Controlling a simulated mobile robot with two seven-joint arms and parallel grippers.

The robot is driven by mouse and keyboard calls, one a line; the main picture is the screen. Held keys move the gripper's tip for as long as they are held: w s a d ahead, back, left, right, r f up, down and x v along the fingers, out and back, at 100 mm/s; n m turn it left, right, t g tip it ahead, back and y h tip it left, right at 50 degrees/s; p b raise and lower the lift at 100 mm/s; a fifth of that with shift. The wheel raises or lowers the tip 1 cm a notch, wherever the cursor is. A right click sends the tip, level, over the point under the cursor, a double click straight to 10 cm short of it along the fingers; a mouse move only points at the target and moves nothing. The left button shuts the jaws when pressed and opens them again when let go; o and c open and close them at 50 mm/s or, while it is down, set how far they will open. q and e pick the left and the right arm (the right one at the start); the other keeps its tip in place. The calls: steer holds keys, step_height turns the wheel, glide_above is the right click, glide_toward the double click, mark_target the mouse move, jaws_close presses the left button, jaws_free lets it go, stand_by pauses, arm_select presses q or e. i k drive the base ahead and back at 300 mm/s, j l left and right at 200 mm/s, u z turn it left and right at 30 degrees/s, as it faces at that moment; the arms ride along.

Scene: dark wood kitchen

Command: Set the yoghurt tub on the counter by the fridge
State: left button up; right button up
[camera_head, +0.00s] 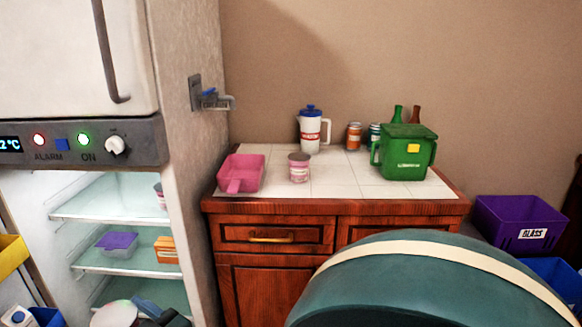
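A pink-and-white tub (299,167) with a greyish top stands upright on the white tiled counter (330,185), right of the fridge (186,150). It looks like a yoghurt tub, but I cannot read its label. No gripper touches it. Another small pink-and-white container (160,196) is on the fridge's upper shelf, partly hidden by the fridge's side wall. A white, blue and dark shape (150,312) at the bottom left edge seems to be part of my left arm or gripper; its fingers cannot be made out. My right gripper is not in view.
A pink scoop-like container (242,173), a white jug (311,130), cans (354,136), bottles (415,115) and a green bin (405,151) stand on the counter. Its front middle is clear. A large teal rounded shape (430,290) blocks the lower right. A purple crate (519,222) is at right.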

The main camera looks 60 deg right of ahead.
mark_target(347, 187)
steer(key=k+l+z, duration=0.2)
steer(key=k+l, duration=0.45)
steer(key=k+l+z, duration=0.2)
steer(key=k+l, duration=0.45)
steer(key=l, duration=0.1)
